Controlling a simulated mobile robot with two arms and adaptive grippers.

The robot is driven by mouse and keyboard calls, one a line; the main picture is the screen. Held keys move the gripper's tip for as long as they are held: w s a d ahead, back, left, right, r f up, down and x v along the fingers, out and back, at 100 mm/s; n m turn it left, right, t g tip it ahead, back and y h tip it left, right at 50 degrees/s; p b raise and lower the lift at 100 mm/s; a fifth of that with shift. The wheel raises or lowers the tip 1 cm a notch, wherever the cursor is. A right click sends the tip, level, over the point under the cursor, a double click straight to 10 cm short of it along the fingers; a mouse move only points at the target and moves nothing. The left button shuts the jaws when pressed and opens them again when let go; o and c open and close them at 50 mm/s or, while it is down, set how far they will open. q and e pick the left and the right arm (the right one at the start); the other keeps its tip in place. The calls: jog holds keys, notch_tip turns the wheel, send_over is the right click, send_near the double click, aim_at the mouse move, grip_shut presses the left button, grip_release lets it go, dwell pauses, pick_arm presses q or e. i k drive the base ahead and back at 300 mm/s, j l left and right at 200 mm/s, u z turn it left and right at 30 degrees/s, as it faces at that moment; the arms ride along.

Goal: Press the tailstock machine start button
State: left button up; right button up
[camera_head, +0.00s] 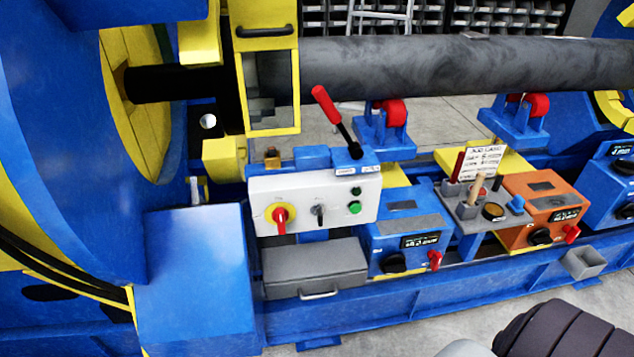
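A white control panel (335,208) sits on the front of the blue machine, left of the picture's middle. On it are a red rotary switch on a yellow plate (281,215), a dark selector switch (319,212), and a green button (354,207) with a smaller dark green one (356,190) above it. Which of these starts the tailstock machine cannot be read from the labels. Neither of my grippers is in view. A dark ribbed part with a light piece (565,328) shows at the bottom right and may be part of my arm.
A red-handled lever (334,116) rises above the panel. A grey drawer box (315,269) sits below it. To the right are a blue control box (405,240), a tool tray (482,208) and an orange box (542,207). A long dark pipe (450,66) lies behind on red rollers.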

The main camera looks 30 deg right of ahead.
aim_at(355, 207)
jog(key=z, duration=1.05)
